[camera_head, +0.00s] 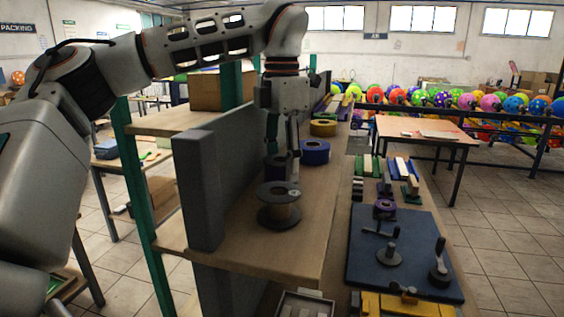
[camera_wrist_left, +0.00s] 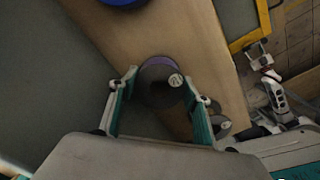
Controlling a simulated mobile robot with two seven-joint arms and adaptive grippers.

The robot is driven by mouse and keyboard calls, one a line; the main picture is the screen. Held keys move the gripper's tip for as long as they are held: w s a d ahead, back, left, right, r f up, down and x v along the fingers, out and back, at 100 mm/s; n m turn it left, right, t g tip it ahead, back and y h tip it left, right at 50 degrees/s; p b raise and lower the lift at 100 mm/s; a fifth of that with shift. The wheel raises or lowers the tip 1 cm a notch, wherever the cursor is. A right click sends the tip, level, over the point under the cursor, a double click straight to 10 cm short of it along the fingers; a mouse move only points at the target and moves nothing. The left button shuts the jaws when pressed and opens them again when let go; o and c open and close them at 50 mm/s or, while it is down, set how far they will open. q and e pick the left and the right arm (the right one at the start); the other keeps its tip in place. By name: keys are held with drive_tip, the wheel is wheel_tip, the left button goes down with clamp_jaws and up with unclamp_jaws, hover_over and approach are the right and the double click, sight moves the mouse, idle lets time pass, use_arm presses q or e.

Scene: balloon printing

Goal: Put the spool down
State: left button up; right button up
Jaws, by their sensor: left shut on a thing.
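My left gripper (camera_head: 284,160) points down over the wooden shelf and is shut on a purple spool (camera_head: 278,168). In the left wrist view, the spool (camera_wrist_left: 160,84) sits between the two fingers, with a dark top, a pale label and a purple edge. I cannot tell whether its underside touches the shelf. A dark-flanged spool with brown winding (camera_head: 279,212) stands just nearer on the shelf. A blue spool (camera_head: 315,151) and a yellow spool (camera_head: 323,127) stand farther back. What seems to be my right arm (camera_wrist_left: 270,85) shows small in the left wrist view; its fingers are unclear.
The wooden shelf (camera_head: 285,255) has bare room in front of the brown spool. A grey upright panel (camera_head: 198,190) bounds it on the left.

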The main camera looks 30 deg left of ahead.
use_arm(q)
drive_tip(key=shift+d, duration=0.1)
drive_tip(key=o, duration=1.1)
drive_tip(key=shift+f, duration=0.1)
drive_tip(key=shift+c, duration=0.2)
wheel_tip(320, 180, up, 12)
